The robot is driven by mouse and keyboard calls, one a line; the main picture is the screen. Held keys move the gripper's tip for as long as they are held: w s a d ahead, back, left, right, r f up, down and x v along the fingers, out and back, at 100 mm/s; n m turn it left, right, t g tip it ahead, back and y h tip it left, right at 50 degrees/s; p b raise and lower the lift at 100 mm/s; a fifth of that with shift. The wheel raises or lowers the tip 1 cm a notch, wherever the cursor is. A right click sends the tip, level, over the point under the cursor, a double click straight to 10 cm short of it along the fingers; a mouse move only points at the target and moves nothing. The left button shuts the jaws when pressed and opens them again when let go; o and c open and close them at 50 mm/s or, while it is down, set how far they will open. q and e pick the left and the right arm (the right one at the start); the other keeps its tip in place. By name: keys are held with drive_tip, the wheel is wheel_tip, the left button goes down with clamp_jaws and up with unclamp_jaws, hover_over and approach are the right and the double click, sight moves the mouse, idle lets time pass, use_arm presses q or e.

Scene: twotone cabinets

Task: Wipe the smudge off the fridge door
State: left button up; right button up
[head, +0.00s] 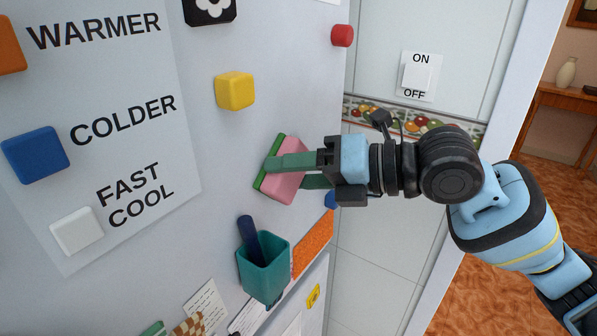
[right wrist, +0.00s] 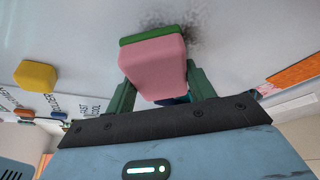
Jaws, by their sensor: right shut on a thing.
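My right gripper (head: 293,171) is shut on a pink sponge (head: 288,185) with a green scrubbing layer. The green side faces the fridge door (head: 215,175) and is at or very near its surface. In the right wrist view the sponge (right wrist: 153,66) sits between the two green fingers. A dark grey speckled smudge (right wrist: 175,30) shows on the door (right wrist: 60,35) just beyond and beside the sponge's green edge, partly hidden by the sponge. In the head view the sponge and gripper hide the smudge. My left gripper is not in view.
A yellow magnet (head: 235,91) and a red magnet (head: 342,36) are above the sponge. A teal cup (head: 263,268) with a dark blue marker hangs below, beside an orange strip (head: 313,243). A panel with coloured buttons (head: 35,152) is left. An ON/OFF switch (head: 417,76) is on the tiled wall.

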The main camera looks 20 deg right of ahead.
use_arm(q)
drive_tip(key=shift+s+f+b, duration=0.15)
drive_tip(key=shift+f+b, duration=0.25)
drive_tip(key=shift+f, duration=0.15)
use_arm(e)
drive_tip(key=w+d, duration=0.2)
drive_tip(key=d, duration=0.1)
drive_tip(key=shift+w, duration=0.1)
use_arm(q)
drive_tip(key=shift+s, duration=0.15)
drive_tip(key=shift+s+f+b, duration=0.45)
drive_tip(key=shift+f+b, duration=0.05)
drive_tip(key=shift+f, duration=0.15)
use_arm(e)
drive_tip(key=w+d, duration=0.2)
drive_tip(key=d, duration=0.1)
drive_tip(key=shift+w, duration=0.25)
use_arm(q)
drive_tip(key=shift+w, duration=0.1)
